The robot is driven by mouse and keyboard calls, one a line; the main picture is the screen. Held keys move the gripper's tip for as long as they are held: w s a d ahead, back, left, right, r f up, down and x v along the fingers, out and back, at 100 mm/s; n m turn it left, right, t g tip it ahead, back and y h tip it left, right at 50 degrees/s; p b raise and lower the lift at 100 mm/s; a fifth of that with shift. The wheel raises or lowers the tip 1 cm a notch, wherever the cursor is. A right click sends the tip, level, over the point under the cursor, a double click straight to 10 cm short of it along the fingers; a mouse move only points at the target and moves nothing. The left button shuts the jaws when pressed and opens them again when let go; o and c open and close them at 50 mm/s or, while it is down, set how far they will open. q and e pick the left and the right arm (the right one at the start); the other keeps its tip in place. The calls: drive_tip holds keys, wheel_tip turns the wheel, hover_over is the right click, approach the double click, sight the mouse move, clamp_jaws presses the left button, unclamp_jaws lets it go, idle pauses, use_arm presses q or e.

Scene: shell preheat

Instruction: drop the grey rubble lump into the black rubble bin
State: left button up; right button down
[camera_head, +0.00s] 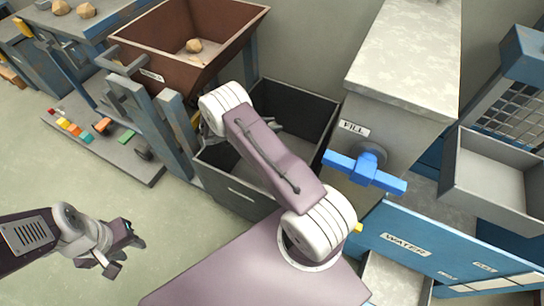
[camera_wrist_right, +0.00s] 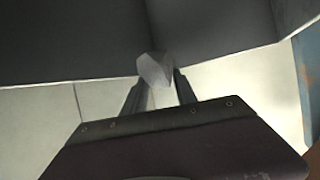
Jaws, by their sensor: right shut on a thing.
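The black rubble bin (camera_head: 240,196) stands open-topped on the floor in the middle of the head view. My right arm reaches across it, and my right gripper (camera_wrist_right: 158,88) is shut on the grey rubble lump (camera_wrist_right: 154,69), which shows between the fingertips in the wrist view. In the head view the lump is hidden, and the wrist is near the bin's left rim. Dark panels fill the top of the wrist view; I cannot tell whether the lump is inside the rim. My left gripper (camera_head: 124,252) is open and empty over the floor at lower left.
A brown hopper (camera_head: 150,74) with a tan lump (camera_head: 194,46) stands behind left, on blue-grey posts (camera_head: 172,130). A grey fill block (camera_head: 405,60) with a blue valve handle (camera_head: 364,171) is right of the bin. Floor at left is clear.

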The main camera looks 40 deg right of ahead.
drive_tip(key=shift+m+g, duration=0.4)
drive_tip(key=shift+g, duration=0.2)
drive_tip(key=r, duration=0.1)
drive_tip(key=d+r, duration=0.1)
drive_tip(key=r, duration=0.1)
drive_tip(key=d+r, duration=0.1)
drive_tip(key=shift+s+d+r+b, duration=0.15)
drive_tip(key=shift+r+b, duration=0.15)
drive_tip(key=shift+r, duration=0.05)
drive_tip(key=shift+f+b, duration=1.45)
drive_tip(key=shift+f, duration=1.65)
drive_tip(key=c, duration=0.9)
unclamp_jaws()
drive_tip(key=shift+r, duration=0.1)
drive_tip(key=p+v, duration=0.4)
drive_tip(key=v, duration=0.4)
drive_tip(key=shift+r, duration=0.2)
drive_tip(key=shift+a, duration=0.5)
